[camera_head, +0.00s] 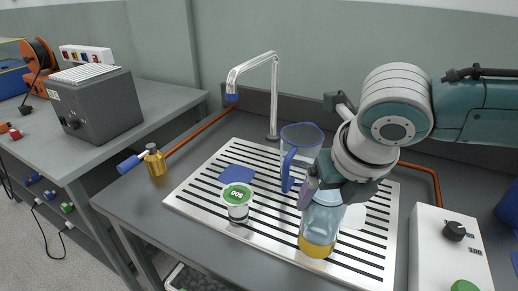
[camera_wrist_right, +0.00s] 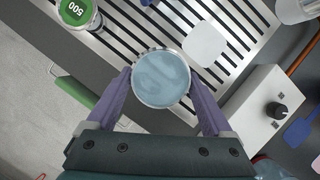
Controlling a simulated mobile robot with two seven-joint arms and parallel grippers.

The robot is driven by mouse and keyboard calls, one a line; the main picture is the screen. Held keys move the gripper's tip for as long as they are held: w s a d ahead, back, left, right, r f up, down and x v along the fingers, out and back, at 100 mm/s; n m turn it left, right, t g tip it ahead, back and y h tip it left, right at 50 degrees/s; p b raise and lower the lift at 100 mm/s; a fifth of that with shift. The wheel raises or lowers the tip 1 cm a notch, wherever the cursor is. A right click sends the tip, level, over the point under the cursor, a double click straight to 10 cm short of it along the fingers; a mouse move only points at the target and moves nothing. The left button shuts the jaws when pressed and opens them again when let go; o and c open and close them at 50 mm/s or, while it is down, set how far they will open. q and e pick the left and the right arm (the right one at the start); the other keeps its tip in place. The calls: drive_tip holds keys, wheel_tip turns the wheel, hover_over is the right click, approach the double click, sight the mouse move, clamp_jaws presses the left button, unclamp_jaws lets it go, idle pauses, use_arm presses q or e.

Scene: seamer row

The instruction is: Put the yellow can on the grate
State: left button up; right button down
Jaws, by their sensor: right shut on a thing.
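My right gripper (camera_head: 318,192) is shut on a see-through, pale blue can with a yellow base (camera_head: 317,246). The can stands upright in front of the right part of the slotted silver grate (camera_head: 190,202) in the head view. I cannot tell whether its base touches the grate. In the right wrist view, the two purple fingers of my right gripper (camera_wrist_right: 160,95) press on either side of the can (camera_wrist_right: 161,78), whose round top faces the camera. No other yellow can shows. My left gripper is out of view.
On the grate stand a white can with a green lid marked 500 (camera_head: 237,202) and a blue-handled clear jug (camera_head: 300,150). A blue square (camera_head: 237,175) lies there too. A tap (camera_head: 273,100) rises behind; a white control box (camera_head: 448,245) stands right; a brass pot (camera_head: 155,162) stands left.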

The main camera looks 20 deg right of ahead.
unclamp_jaws()
